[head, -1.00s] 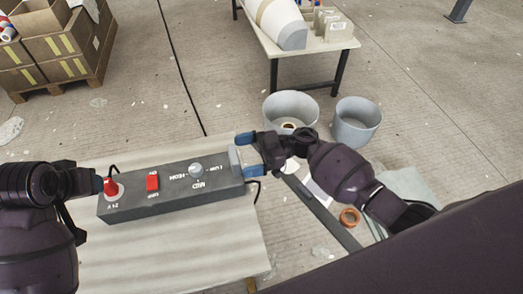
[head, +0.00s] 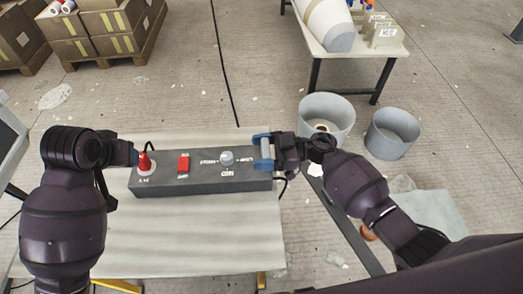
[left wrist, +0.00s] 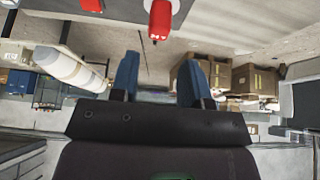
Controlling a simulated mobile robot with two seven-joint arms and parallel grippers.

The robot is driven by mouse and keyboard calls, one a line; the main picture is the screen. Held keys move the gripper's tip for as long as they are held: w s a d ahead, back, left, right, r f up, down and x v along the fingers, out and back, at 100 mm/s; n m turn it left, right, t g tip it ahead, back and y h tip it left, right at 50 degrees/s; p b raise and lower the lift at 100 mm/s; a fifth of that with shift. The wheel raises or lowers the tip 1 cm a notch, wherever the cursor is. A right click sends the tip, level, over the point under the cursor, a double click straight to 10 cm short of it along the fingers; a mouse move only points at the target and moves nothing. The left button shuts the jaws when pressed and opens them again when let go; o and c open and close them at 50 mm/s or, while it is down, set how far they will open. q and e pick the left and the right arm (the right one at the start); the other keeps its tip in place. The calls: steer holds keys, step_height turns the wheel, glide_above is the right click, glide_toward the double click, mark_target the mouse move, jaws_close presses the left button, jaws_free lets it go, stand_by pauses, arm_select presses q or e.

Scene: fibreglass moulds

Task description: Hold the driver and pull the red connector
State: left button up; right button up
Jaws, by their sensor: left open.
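The driver (head: 208,186) is a long dark grey box lying on the pale table, with a red switch (head: 184,163) and a grey knob (head: 226,158) on top. My left gripper (head: 134,154) is open just left of the connector. In the left wrist view the connector (left wrist: 160,20) lies beyond the gap between the blue fingertips (left wrist: 161,64), not between them. My right gripper (head: 263,151) is at the driver's right end, blue fingers apart; its grip there is unclear.
The pale table (head: 210,235) has free room in front of the driver. Two grey buckets (head: 327,115) (head: 392,134) stand on the floor to the right. Cardboard boxes on a pallet (head: 105,30) are at the back left. Another table (head: 370,60) is at the back right.

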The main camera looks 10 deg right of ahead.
steer(key=c, duration=0.7)
arm_select(q)
steer(key=shift+o, duration=0.4)
arm_select(e)
steer(key=shift+c, duration=0.8)
arm_select(q)
steer(key=shift+o, duration=1.1)
steer(key=shift+w+r, duration=0.1)
steer(key=shift+m+t+y, duration=0.3)
steer(key=shift+m+t, duration=0.1)
steer(key=shift+t, duration=0.1)
steer(key=w+r, duration=0.1)
steer(key=r, duration=0.1)
steer(key=w+r, duration=0.2)
steer(key=shift+w+d, duration=0.15)
steer(key=w+d+r+m+g, duration=0.2)
steer(key=w+m, duration=0.1)
steer(key=w, duration=0.2)
steer(key=s+f+n+g, duration=0.1)
steer(key=f, duration=0.1)
steer(key=a+f+n+g, duration=0.1)
steer(key=f+g, duration=0.1)
steer(key=s+a+f+g, duration=0.1)
steer(key=f, duration=0.2)
steer(key=shift+s+a+n+g, duration=0.15)
steer(key=shift+s+n+g, duration=0.15)
steer(key=shift+s+n, duration=0.1)
steer(key=shift+s+d+f+n, duration=0.15)
steer(key=shift+d+n, duration=0.1)
steer(key=shift+n, duration=0.35)
